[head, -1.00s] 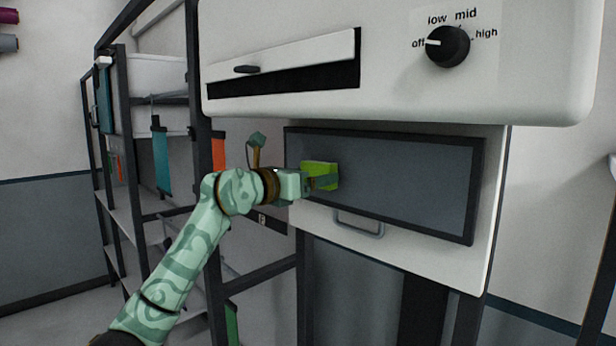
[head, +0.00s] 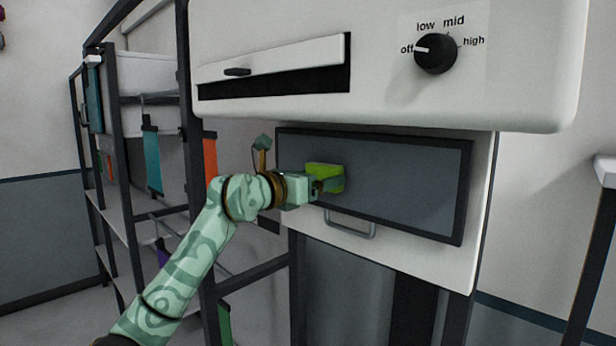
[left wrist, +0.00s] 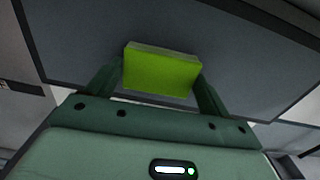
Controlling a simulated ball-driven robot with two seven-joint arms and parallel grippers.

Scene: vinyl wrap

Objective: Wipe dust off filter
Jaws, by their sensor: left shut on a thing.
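The filter (head: 400,185) is a dark grey panel in a black frame on the front of the white machine, below its slot. My left gripper (head: 325,184) is shut on a yellow-green sponge (head: 325,176) at the left part of the filter. In the left wrist view the sponge (left wrist: 162,72) sits between the two fingers, with the filter's grey surface (left wrist: 80,35) behind it. I cannot tell for certain whether the sponge touches the surface. No distinct dust shows on the panel. My right gripper is not in view.
A metal handle (head: 349,224) sticks out just below the filter. The machine's upper body (head: 300,100) overhangs it, with a knob (head: 436,53) set near off. A dark-framed shelf rack (head: 125,150) stands at the left, close to my left arm.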

